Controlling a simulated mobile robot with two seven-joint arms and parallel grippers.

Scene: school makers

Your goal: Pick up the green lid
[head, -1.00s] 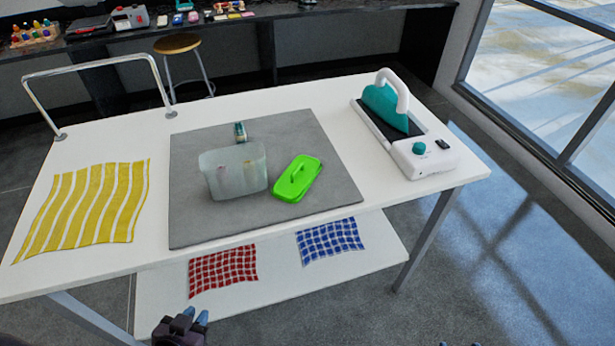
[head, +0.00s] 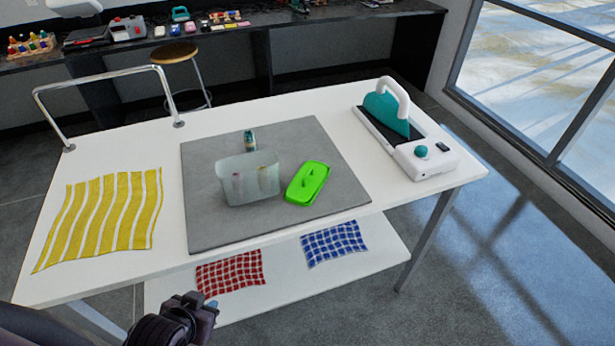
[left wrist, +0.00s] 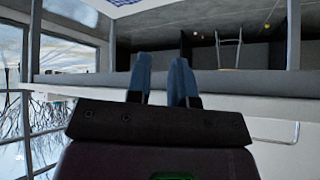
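The bright green lid (head: 307,183) with a raised handle lies on the grey mat (head: 210,219) on the white table. It is just right of a translucent bin (head: 249,180). My left gripper (head: 207,305) is low in front of the table, below and left of the lid and well apart from it. In the left wrist view, its two blue fingers (left wrist: 164,80) stand apart with nothing between them. The lid is not clearly visible in that view. My right gripper is not in view.
A small can (head: 249,140) stands behind the bin. A white and teal device (head: 410,135) is at the table's right. A yellow striped cloth (head: 105,220) lies at left. Red (head: 230,272) and blue (head: 334,243) checked cloths lie on the lower shelf. A metal rail (head: 105,75) rises at back left.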

